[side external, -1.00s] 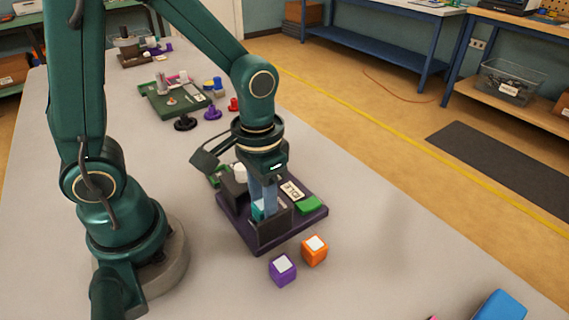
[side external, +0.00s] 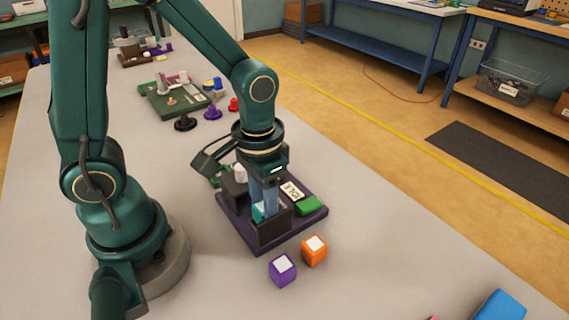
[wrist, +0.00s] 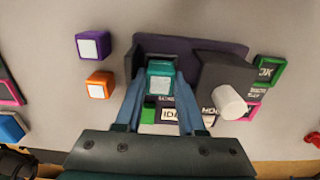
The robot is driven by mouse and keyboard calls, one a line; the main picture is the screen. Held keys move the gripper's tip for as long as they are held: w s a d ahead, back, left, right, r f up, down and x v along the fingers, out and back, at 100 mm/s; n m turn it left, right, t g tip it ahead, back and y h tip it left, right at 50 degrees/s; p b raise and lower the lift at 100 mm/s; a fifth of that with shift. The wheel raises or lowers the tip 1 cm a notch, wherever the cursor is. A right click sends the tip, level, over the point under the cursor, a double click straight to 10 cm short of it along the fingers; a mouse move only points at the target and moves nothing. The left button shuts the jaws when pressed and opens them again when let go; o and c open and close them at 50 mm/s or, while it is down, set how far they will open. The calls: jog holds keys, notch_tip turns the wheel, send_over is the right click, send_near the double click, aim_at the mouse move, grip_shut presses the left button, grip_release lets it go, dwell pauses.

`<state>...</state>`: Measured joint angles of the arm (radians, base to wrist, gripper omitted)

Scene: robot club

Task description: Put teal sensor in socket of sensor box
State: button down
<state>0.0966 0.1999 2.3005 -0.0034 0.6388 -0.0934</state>
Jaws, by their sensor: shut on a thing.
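The teal sensor (wrist: 160,82) is a small cube with a pale top face. It sits between the blue fingers of my gripper (wrist: 161,100), which are shut on it. In the side view, my gripper (side external: 264,205) points down at the dark sensor box (side external: 240,226), and a bit of the teal sensor (side external: 257,212) shows behind a dark wall. The sensor is at the walled socket (side external: 272,228) near the box's front; in the wrist view, dark walls stand around it. How deep it sits, I cannot tell.
A purple cube (side external: 283,270) and an orange cube (side external: 314,250) lie in front of the box. The box carries a green block (side external: 308,205), an IDLE label (side external: 292,191) and a white knob (wrist: 232,103). A green board (side external: 172,104) with parts stands farther back.

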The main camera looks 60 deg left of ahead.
jog(key=shift+s+f, duration=0.15)
jog(key=shift+f, duration=0.4)
jog(key=shift+c, duration=2.2)
grip_release()
jog(key=shift+c, duration=0.9)
jog(key=shift+o, duration=0.2)
jog(key=shift+w+r, duration=0.2)
jog(key=shift+r, duration=1.9)
jog(key=shift+s+r, duration=0.1)
jog(key=shift+r, duration=1.9)
